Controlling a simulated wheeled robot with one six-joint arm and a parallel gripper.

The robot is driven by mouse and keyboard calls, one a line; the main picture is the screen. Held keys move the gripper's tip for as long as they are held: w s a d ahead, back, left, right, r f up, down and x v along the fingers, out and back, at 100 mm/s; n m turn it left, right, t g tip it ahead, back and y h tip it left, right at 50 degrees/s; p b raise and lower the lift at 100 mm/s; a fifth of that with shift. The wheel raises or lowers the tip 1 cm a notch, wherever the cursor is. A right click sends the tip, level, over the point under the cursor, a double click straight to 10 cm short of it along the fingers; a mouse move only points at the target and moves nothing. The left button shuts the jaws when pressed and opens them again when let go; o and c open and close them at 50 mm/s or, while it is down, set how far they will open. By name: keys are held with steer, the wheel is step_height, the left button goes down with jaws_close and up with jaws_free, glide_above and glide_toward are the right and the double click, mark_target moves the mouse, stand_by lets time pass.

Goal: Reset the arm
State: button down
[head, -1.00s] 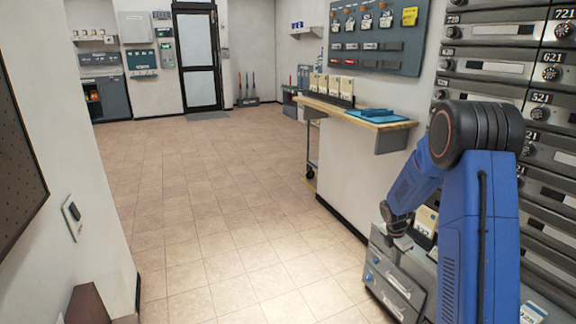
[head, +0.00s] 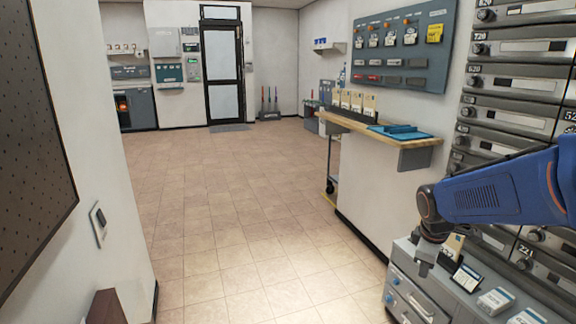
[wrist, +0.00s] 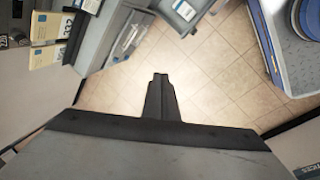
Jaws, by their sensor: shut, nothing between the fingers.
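My blue arm reaches in from the right edge of the head view. My gripper (head: 424,268) points down beside the front left part of the low grey drawer cabinet's top (head: 450,288). In the wrist view my gripper (wrist: 160,78) shows as two dark fingers pressed together with nothing between them, over the tiled floor. The cabinet and its drawer also show at the top left of the wrist view.
Mailboxes (head: 518,80) with dials line the right wall. Small labelled boxes (head: 495,300) stand on the cabinet. A wooden shelf (head: 360,127) holds a blue tray (head: 400,132). A pegboard (head: 35,130) hangs at left. The tiled floor (head: 225,200) is clear toward the door (head: 223,75).

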steer(key=s+a+r+m, duration=0.1)
steer(key=s+a+m, duration=0.1)
steer(key=s, duration=0.5)
steer(key=s+a+r+m+t+y, duration=0.1)
steer(key=s+a+r+m, duration=0.1)
steer(key=s, duration=0.6)
steer(key=s+a+r+m+t+y, duration=0.1)
steer(key=s+a+m, duration=0.3)
steer(key=s+m, duration=0.2)
steer(key=shift+s+a+r, duration=0.15)
steer(key=shift+s+r, duration=0.2)
steer(key=shift+s, duration=0.75)
